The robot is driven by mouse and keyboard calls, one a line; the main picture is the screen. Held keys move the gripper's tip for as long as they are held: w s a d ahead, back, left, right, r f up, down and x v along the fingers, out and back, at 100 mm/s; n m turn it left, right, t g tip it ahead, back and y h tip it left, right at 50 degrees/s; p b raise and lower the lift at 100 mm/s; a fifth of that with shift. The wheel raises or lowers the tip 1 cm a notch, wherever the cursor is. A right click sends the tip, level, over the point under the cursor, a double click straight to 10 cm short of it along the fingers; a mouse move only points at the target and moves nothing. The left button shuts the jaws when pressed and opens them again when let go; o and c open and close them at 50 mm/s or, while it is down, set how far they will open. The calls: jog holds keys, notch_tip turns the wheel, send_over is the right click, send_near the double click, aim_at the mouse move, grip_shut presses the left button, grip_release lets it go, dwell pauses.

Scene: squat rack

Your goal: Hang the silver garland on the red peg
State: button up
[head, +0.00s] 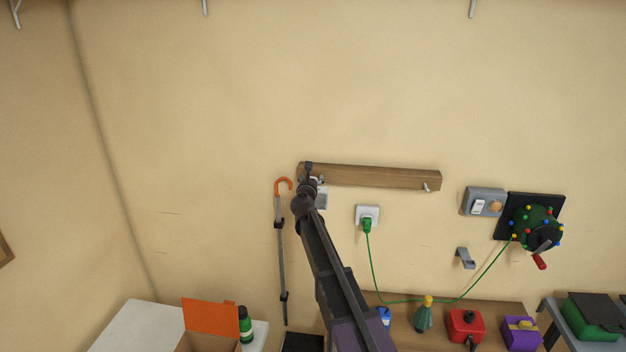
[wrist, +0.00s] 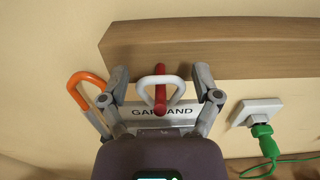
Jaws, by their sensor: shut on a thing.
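The red peg (wrist: 160,105) stands out from the wooden rail in the wrist view; in the head view my arm hides it. A pale silver loop (wrist: 180,92) overlaps the peg between my fingers. I cannot tell for certain whether the loop is around the peg or only in front of it. Below the loop is a silver plate marked GARLAND (wrist: 140,112), spanning the space between my fingers. It shows in the head view as a pale piece (head: 321,199) under the rail. My gripper (wrist: 161,84) is shut on the silver garland, at the rail's left end (head: 309,175).
The wooden rail (head: 375,177) has a silver hook (head: 427,187) near its right end. An orange-handled cane (head: 281,230) hangs close on the left. A socket (head: 368,213) with a green plug and cord is to the right. A workbench with several objects lies below.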

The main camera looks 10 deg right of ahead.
dwell(0.4)
jog(key=o, duration=0.9)
jog(key=shift+c, duration=0.2)
jog(key=shift+s, duration=0.15)
jog(key=v, duration=1.1)
jog(key=shift+s+a, duration=0.2)
jog(key=shift+s, duration=0.15)
